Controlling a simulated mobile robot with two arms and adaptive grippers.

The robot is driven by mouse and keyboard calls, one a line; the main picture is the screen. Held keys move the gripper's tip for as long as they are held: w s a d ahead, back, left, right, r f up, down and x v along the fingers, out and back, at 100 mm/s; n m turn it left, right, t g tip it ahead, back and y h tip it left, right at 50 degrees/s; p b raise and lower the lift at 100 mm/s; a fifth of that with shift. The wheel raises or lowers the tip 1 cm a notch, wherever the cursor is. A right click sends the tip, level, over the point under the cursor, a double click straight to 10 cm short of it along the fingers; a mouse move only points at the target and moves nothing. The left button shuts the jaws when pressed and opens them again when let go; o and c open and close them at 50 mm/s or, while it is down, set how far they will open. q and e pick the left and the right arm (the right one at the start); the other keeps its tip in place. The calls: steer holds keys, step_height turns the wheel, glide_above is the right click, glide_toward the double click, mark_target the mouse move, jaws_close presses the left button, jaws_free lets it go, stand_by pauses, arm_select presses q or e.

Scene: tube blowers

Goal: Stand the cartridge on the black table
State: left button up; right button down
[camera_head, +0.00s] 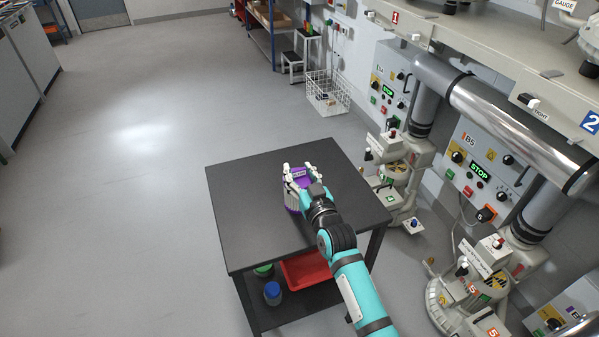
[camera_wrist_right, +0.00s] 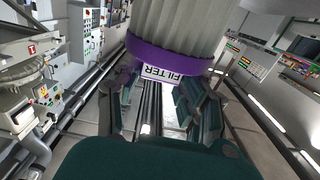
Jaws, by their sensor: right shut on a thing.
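The cartridge (camera_head: 292,199) has a purple end band and a white label. It is over the middle of the black table (camera_head: 250,237) in the head view, roughly upright. I cannot tell whether its base touches the tabletop. My right gripper (camera_head: 300,177) is shut on it, with pale fingertips on either side. In the right wrist view the cartridge (camera_wrist_right: 165,51) shows a grey pleated body and a purple band labelled FILTER, between the dark fingers. My arm and gripper hide part of it in the head view. My left gripper is not in view.
The tabletop around the cartridge is clear. A red tray (camera_head: 306,271) and a blue-lidded jar (camera_head: 272,293) are on the lower shelf. Machines with control panels (camera_head: 487,165) stand close on the right. A wire basket (camera_head: 327,93) stands behind. The floor at left is open.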

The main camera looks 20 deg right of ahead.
steer(key=c, duration=0.8)
jaws_free()
steer(key=shift+f, duration=0.1)
steer(key=shift+o, duration=0.2)
steer(key=shift+s, duration=0.15)
steer(key=s+b, duration=0.1)
steer(key=s, duration=1)
steer(key=shift+s+d+r, duration=0.15)
steer(key=shift+s+r, duration=0.05)
steer(key=shift+s, duration=0.2)
